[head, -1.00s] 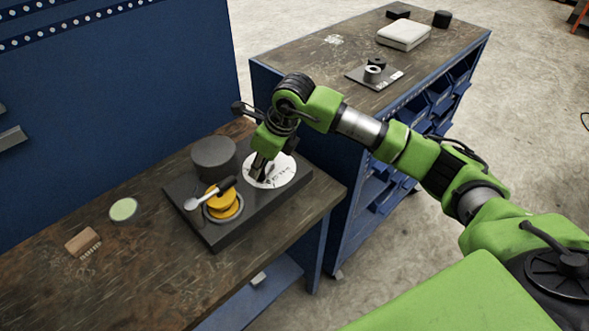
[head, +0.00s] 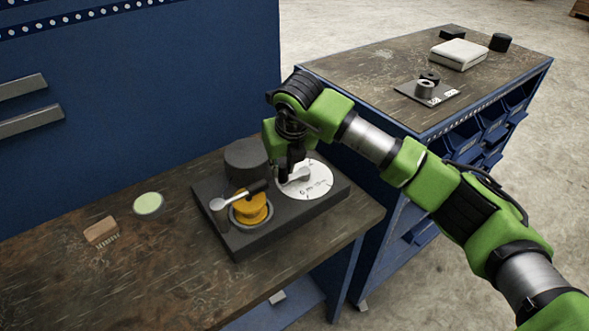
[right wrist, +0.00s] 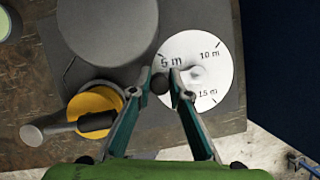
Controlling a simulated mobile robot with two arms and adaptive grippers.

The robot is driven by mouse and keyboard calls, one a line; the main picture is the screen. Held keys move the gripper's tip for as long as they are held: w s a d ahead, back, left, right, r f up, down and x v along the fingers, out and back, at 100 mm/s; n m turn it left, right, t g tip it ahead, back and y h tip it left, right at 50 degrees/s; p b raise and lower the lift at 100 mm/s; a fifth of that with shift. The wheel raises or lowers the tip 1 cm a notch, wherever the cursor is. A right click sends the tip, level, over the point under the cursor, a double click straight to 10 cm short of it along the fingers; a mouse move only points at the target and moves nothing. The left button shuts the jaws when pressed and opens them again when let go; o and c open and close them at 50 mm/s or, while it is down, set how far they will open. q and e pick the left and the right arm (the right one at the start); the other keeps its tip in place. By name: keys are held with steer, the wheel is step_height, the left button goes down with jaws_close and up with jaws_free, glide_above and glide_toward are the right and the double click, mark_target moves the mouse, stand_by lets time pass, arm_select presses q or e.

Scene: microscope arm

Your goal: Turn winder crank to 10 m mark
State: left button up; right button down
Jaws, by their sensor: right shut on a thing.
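The winder base is a dark slab (head: 240,247) on the workbench, also in the right wrist view. Its white round dial (head: 318,187) carries the marks 5 m, 10 m and 15 m, readable in the right wrist view (right wrist: 213,92). A pale crank hub (right wrist: 196,75) sits mid-dial. My right gripper (head: 289,172) reaches down at the dial's left side, its fingertips closed around a small black knob (right wrist: 160,84). The knob lies left of the hub, near the 5 m lettering. The link between knob and hub is partly hidden by a finger. My left gripper is out of view.
A yellow spool (head: 250,211) with a black-handled grey piece (head: 218,204) over it and a dark cylinder (head: 246,156) crowd the slab. A pale green disc (head: 148,204) and brown brush (head: 101,230) lie left. Bare bench lies in front.

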steer(key=shift+w+r, duration=0.1)
steer(key=c, duration=1.9)
jaws_free()
steer(key=v, duration=1.2)
steer(key=shift+c, duration=0.3)
